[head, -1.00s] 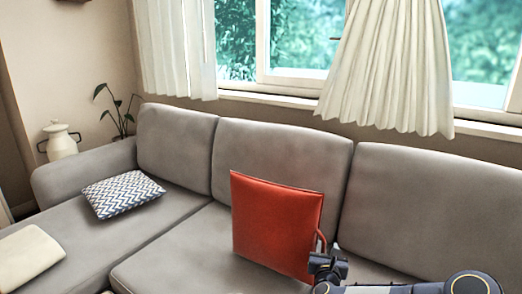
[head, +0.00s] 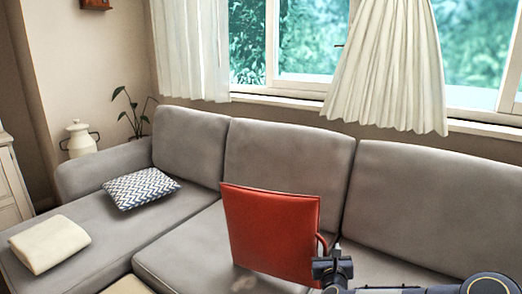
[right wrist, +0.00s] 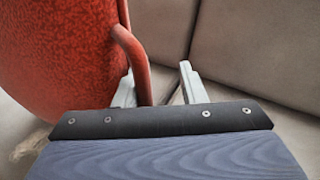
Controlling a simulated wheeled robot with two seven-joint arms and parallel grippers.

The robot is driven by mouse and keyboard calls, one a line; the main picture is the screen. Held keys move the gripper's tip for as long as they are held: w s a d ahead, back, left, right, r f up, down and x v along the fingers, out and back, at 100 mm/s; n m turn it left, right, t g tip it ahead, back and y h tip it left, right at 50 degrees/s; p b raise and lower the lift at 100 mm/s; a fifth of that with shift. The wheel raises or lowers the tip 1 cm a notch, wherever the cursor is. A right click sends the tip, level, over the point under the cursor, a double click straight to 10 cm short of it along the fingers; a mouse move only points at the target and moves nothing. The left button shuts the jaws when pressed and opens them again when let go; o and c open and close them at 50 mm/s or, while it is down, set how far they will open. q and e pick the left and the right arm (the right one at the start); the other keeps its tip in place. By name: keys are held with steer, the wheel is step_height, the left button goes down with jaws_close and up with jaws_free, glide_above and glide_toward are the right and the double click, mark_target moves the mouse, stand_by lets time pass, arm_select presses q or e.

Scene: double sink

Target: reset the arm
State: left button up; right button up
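A red square bag (head: 270,232) with a loop handle stands on the grey sofa, in front of the back cushions. My right gripper (head: 332,262) is at the bag's lower right, beside the handle. In the right wrist view, my right gripper (right wrist: 158,85) has its two fingers apart. The bag's handle (right wrist: 132,55) passes between them, close to the left finger; I cannot tell if it touches. The red bag (right wrist: 60,60) fills the upper left of that view. My left gripper is not in view.
The grey sofa (head: 390,200) spans the view. A zigzag-patterned cushion (head: 140,188) and a folded cream cloth or cushion (head: 48,244) lie on its left part. A white jar (head: 79,138) and a plant (head: 132,112) stand behind. The sofa seat between cushion and bag is clear.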

steer(key=s+a+r+n+g+y, duration=0.25)
steer(key=s+r+n, duration=0.3)
steer(key=n, duration=0.35)
steer(key=s+a+r+n+g+y, duration=0.1)
steer(key=s+r+n+y, duration=0.3)
steer(key=s+n, duration=0.4)
steer(key=s+d+f+n+g, duration=0.15)
steer(key=s+n+g, duration=0.25)
steer(key=s+n, duration=0.75)
steer(key=s+d+f+n+g, duration=0.1)
steer(key=s+d+n+g, duration=0.3)
steer(key=s, duration=1.5)
step_height(320, 180, up, 25)
steer(key=a+n+p, duration=0.2)
steer(key=p, duration=2.3)
steer(key=shift+s+a, duration=0.2)
